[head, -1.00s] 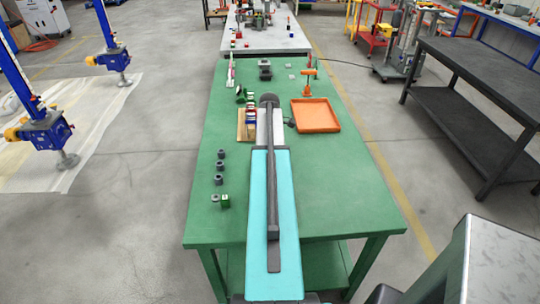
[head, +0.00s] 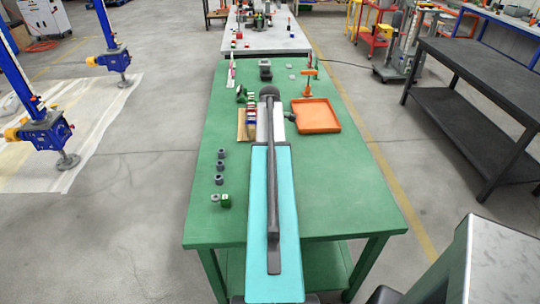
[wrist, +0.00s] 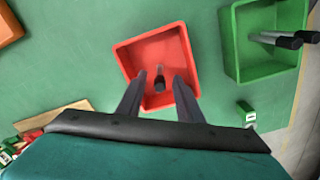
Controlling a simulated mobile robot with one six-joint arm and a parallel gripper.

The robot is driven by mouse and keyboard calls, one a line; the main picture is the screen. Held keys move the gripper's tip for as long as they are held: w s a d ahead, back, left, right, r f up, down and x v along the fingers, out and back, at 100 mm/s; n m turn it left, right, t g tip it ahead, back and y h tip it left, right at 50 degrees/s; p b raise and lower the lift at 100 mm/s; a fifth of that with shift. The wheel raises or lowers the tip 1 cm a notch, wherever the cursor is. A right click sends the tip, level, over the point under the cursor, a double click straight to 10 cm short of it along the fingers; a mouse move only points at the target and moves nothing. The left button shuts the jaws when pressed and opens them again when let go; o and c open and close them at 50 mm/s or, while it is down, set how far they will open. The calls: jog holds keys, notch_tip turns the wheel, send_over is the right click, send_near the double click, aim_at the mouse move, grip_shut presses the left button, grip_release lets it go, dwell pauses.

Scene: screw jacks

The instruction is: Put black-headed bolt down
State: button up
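In the wrist view, a dark bolt (wrist: 159,80) with a black head shows against the floor of a red tray (wrist: 183,38). My gripper (wrist: 160,76) has its two fingers spread, one on each side of the bolt. A gap shows between the bolt and each finger, so the fingers look open and not shut on it. I cannot tell the bolt's exact height above the tray floor. In the head view, my arm hides the gripper, the bolt and the area right around them.
A green tray (wrist: 231,57) with black-headed bolts (wrist: 280,40) stands right of the red tray. A small green block (wrist: 246,113) lies near it. In the head view, an orange tray (head: 333,125) and several small dark parts (head: 221,165) lie on the green table (head: 345,180).

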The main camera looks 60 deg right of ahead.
notch_tip(320, 180, up, 10)
jog(key=b, duration=0.2)
jog(key=shift+f+b, duration=0.15)
jog(key=shift+b, duration=0.15)
dwell(0.9)
